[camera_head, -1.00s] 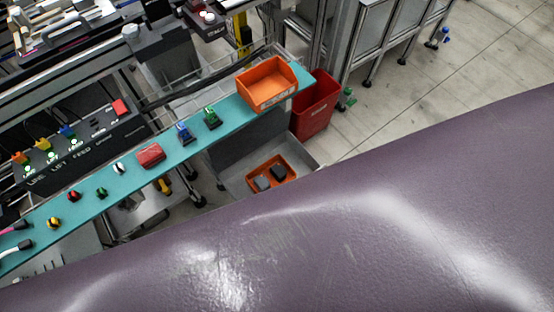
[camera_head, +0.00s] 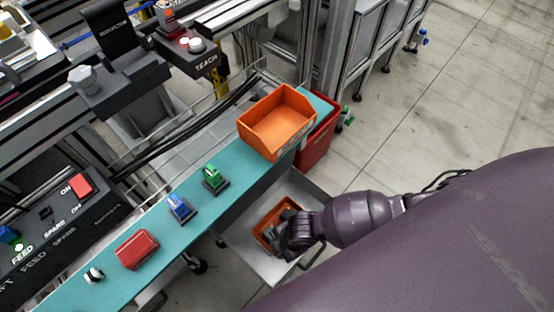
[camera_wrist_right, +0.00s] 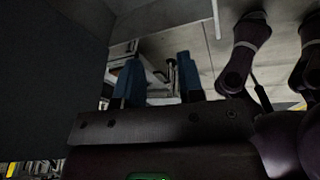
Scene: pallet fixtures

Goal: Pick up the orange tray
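An orange open bin (camera_head: 250,133) sits at the right end of the teal shelf in the head view, and it looks empty. A smaller orange tray (camera_head: 262,222) lies in the open grey drawer below the shelf. My right gripper (camera_head: 290,235) comes in from the right over the drawer and hides much of that tray. Its fingers cannot be made out there. In the right wrist view the two blue fingers of my right gripper (camera_wrist_right: 157,82) stand apart with nothing seen between them. My left gripper is not in view.
The teal shelf (camera_head: 150,275) also carries a green switch (camera_head: 213,178), a blue switch (camera_head: 180,208) and a red box (camera_head: 137,250). The drawer's grey walls (camera_head: 312,190) surround the smaller tray. Open floor (camera_head: 440,110) lies at the right.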

